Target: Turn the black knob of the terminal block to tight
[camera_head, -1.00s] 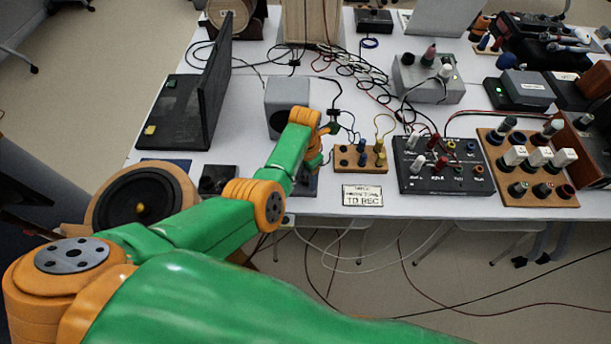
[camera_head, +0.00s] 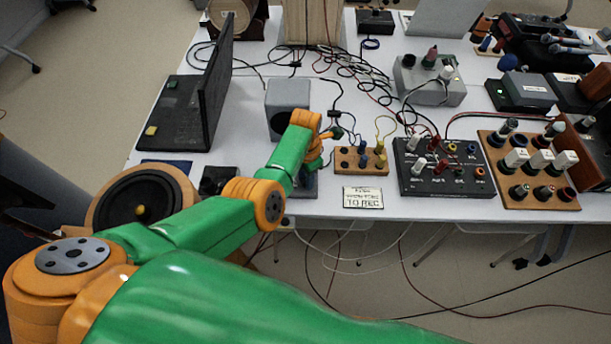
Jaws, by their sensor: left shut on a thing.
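My left arm reaches in from the left, and its gripper (camera_head: 311,167) is low over a small dark unit (camera_head: 306,188) near the table's front edge. The hand hides most of this unit, and I cannot tell for sure that it is the terminal block. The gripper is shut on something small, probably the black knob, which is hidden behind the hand. I cannot read the knob's angle. My right gripper is not in view.
A wooden board with blue and yellow posts (camera_head: 347,165) stands just right of the hand. A grey speaker box (camera_head: 287,93) is behind it. A black panel (camera_head: 425,183) and white card (camera_head: 362,198) lie further right. Cables cross the table's middle.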

